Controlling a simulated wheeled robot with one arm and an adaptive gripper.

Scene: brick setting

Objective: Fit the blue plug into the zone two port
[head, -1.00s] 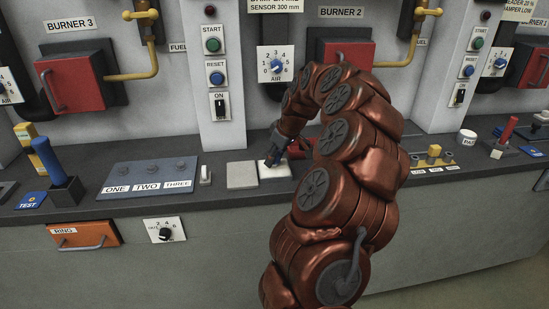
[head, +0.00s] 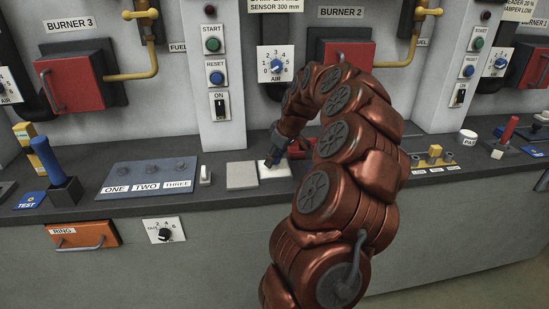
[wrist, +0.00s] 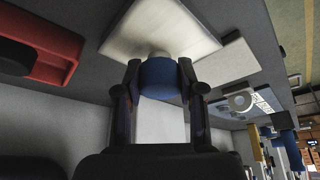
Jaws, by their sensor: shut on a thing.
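My gripper (head: 274,158) is low over the white square plate (head: 280,173) on the counter. In the wrist view my gripper (wrist: 160,82) is shut on the blue plug (wrist: 160,77). The plug's pale end faces the white plate (wrist: 162,32); whether it touches the plate I cannot tell. In the head view the plug is mostly hidden by my gripper. A blue-grey panel (head: 127,176) with three dark round ports labelled ONE, TWO and THREE lies to the left. The TWO port (head: 151,169) is the middle one and looks empty.
A blue upright handle (head: 63,165) is left of the panel. A wall column (head: 217,80) with buttons rises behind. A red object (wrist: 45,47) shows in the wrist view.

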